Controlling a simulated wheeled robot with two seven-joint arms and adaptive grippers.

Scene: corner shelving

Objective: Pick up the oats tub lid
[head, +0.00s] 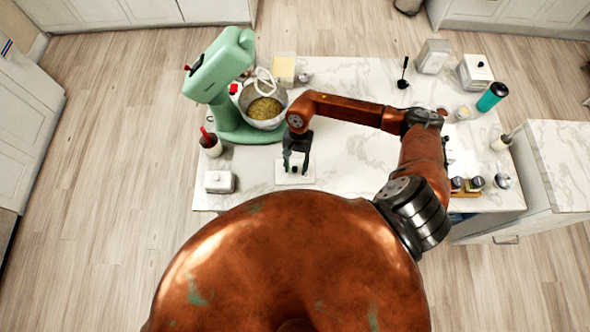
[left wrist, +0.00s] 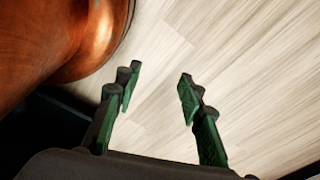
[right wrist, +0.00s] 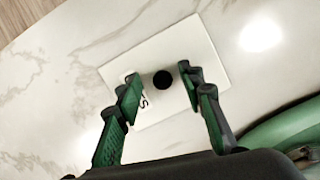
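The white, square-cornered oats tub lid (right wrist: 190,45) has a round black knob (right wrist: 163,81). Dark letters, partly hidden by a finger, show near its left side. In the head view the white piece (head: 288,181) is at the front of the marble counter. My right gripper (head: 296,166) points down over it. In the right wrist view my right gripper (right wrist: 160,84) is open, with the knob between its fingertips in the picture; I cannot tell whether they touch it. My left gripper (left wrist: 157,85) is open and empty above the wooden floor.
A green stand mixer (head: 222,72) with a metal bowl (head: 281,112) stands just behind my right gripper. A white container (head: 219,182) and a utensil crock (head: 211,146) are to the left. White canisters (head: 475,72) and a teal bottle (head: 491,97) stand back right. The counter's middle has bare marble (head: 345,160).

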